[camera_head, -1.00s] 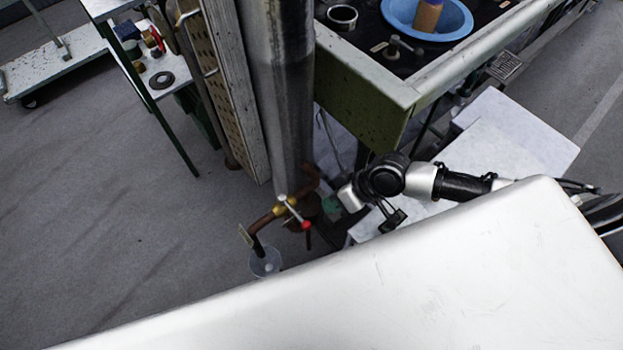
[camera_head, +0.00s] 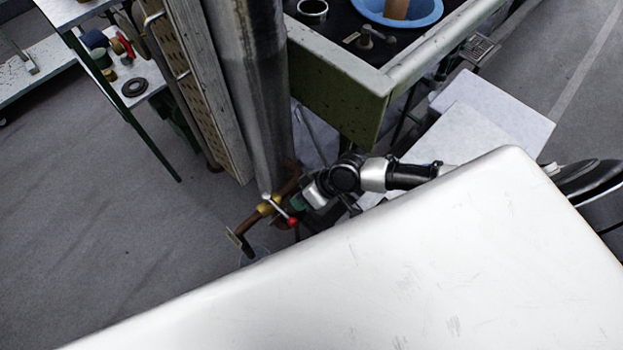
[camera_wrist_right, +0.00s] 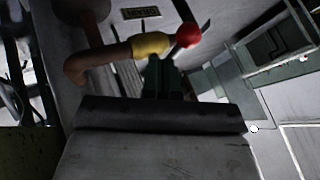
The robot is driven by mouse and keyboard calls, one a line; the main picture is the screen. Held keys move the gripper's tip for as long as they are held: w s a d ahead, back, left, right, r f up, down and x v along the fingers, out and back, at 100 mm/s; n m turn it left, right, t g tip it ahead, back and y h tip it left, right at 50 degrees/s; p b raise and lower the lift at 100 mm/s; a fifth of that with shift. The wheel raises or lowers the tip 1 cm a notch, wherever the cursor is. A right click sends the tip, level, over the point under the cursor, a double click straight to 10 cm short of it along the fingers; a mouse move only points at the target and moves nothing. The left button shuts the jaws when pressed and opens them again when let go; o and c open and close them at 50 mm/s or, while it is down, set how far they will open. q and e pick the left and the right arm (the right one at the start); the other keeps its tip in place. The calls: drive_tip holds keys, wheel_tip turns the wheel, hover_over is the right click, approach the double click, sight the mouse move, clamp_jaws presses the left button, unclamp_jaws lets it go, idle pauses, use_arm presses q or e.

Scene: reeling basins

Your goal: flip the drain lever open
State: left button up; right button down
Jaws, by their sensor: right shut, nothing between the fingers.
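The drain lever (camera_head: 277,208) is a thin silver handle with a red ball (camera_head: 292,222) at its end. It sits on a brass valve (camera_head: 266,207) in a copper pipe (camera_head: 243,227) at the foot of the metal column. In the right wrist view the red ball (camera_wrist_right: 189,35) shows beside the brass valve body (camera_wrist_right: 150,44). My right gripper (camera_head: 299,203) is shut and empty, close to the ball end of the lever. In the wrist view its dark green fingertips (camera_wrist_right: 162,70) are just below the ball; I cannot tell whether they touch. My left gripper is out of view.
A clear cup (camera_head: 252,256) under the pipe outlet is partly hidden by my white body. The metal column (camera_head: 250,90) rises behind the valve. The basin bench (camera_head: 340,100) with a blue basin (camera_head: 400,14) stands behind my right arm. Open floor lies left.

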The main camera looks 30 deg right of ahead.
sight(280, 210)
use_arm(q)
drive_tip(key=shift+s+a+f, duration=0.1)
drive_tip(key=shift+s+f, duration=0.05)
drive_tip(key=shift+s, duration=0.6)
use_arm(e)
drive_tip(key=x, duration=0.2)
drive_tip(key=shift+w+a+f, duration=0.1)
drive_tip(key=shift+a+f, duration=0.15)
drive_tip(key=shift+f, duration=0.1)
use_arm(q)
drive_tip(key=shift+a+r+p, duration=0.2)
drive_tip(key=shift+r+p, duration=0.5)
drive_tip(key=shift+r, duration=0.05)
use_arm(e)
drive_tip(key=shift+s+a+r+m+t, duration=0.1)
drive_tip(key=shift+s+a+m+t, duration=0.1)
drive_tip(key=shift+m+t, duration=0.4)
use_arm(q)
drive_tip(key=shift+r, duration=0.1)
